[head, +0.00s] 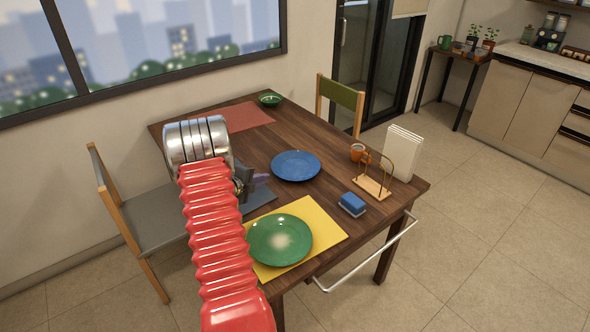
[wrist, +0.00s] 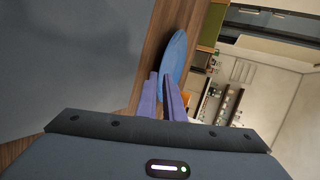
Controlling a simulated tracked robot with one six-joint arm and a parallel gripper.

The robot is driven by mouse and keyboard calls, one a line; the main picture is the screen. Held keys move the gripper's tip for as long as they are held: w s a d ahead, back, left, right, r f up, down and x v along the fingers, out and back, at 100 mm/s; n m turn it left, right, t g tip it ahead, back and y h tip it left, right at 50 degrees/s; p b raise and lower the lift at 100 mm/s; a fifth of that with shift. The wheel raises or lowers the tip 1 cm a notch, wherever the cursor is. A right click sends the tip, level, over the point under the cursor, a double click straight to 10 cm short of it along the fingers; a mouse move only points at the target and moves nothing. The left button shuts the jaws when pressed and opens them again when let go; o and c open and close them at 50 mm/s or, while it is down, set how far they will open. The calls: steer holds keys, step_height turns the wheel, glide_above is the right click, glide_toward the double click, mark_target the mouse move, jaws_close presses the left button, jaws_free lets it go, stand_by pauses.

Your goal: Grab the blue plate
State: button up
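The blue plate (head: 296,166) lies flat on the wooden table (head: 330,208), right of my gripper (head: 262,179) in the head view. My arm reaches over the table from the near side, and the gripper is low, by the plate's left edge. In the wrist view the blue plate (wrist: 175,55) shows edge-on just beyond the two purple fingers of my gripper (wrist: 159,78). A narrow gap shows between the fingers, and I see nothing clamped there. Whether the plate's rim reaches between the tips is unclear.
A green plate (head: 280,240) sits on a yellow mat (head: 325,235) nearer me. A blue sponge (head: 352,204), wooden napkin holder (head: 373,186), orange mug (head: 358,152) and white napkins (head: 402,153) stand right. A green bowl (head: 270,99) is at the back. Chairs flank the table.

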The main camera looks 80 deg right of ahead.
mark_target(275, 182)
steer(key=shift+x, duration=1.55)
steer(key=shift+x, duration=2.55)
steer(key=shift+s, duration=0.15)
jaws_close()
steer(key=shift+a, duration=0.1)
